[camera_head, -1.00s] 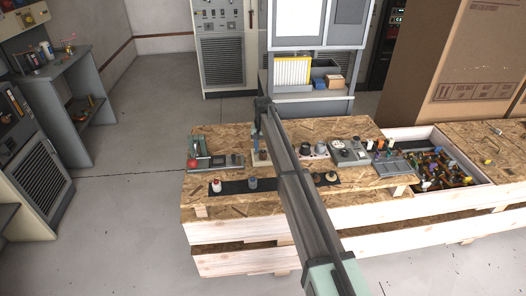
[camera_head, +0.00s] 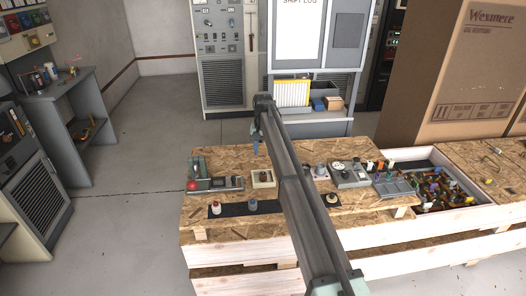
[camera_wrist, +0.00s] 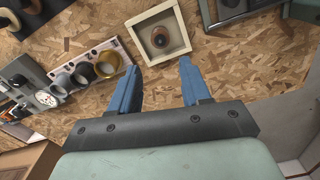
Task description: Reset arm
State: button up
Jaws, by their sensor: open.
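My gripper (camera_wrist: 157,88) is open and empty in the wrist view, with two blue fingers apart above the chipboard. In the head view my gripper (camera_head: 257,140) hangs at the end of my extended grey arm, above the wooden crate top (camera_head: 230,160). Just beyond the fingertips in the wrist view is a square cream frame (camera_wrist: 142,42) with a round brown and dark part inside it. The same frame (camera_head: 262,178) shows in the head view, left of my arm. The fingers do not touch it. My arm hides part of the crate's middle.
A device with a red knob (camera_head: 193,185) sits at the crate's left. A dark strip (camera_head: 232,208) holds small knobs at the front. Right of my arm are a grey meter panel (camera_head: 349,174) and a bin of colourful parts (camera_head: 440,192). A cardboard box (camera_head: 470,70) stands behind.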

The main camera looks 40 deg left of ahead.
jog(key=shift+d, duration=0.1)
